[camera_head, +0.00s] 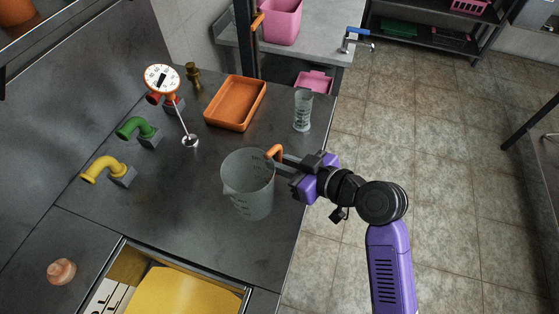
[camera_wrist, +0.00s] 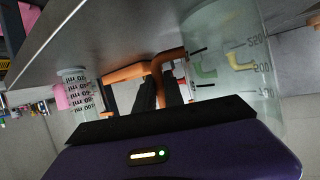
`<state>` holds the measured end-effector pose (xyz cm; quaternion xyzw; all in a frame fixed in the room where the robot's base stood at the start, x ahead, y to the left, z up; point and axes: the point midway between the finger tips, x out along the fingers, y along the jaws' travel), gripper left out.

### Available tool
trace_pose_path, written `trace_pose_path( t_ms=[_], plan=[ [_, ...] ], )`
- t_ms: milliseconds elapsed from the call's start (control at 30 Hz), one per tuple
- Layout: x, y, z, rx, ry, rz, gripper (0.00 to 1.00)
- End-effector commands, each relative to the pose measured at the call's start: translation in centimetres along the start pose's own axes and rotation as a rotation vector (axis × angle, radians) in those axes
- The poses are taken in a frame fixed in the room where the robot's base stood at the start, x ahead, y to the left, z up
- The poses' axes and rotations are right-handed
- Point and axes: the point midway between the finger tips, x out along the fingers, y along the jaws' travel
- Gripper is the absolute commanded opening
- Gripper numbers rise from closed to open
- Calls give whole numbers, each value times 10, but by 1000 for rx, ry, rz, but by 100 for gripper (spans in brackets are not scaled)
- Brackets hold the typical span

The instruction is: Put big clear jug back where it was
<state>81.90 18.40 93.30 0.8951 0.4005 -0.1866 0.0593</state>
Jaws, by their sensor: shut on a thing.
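The big clear jug (camera_head: 247,186) is upright at the middle of the dark counter in the head view, with an orange handle (camera_head: 274,153) at its upper right. My gripper (camera_head: 282,160) reaches in from the right and is shut on that handle. In the wrist view the jug (camera_wrist: 232,75) fills the upper right, with graduation marks on its wall, and my gripper's dark fingers (camera_wrist: 158,92) meet the orange handle (camera_wrist: 140,71). I cannot tell whether the jug's base touches the counter.
A small clear graduated cup (camera_head: 303,110) and an orange tray (camera_head: 235,103) stand behind the jug. A dial thermometer (camera_head: 162,78), green pipe (camera_head: 134,128) and yellow pipe (camera_head: 103,168) are to its left. An open drawer (camera_head: 180,292) lies in front. Bare counter (camera_head: 175,205) is left of the jug.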

Motion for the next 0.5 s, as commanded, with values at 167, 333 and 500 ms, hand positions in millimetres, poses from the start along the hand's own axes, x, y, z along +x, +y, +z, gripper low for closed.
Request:
trace_pose_path(
  t_ms=[167, 333, 500],
  plan=[
    [0, 0, 1, -1, 1, 0, 0],
    [1, 0, 3, -1, 1, 0, 0],
    [1, 0, 2, -1, 0, 0, 35]
  ],
)
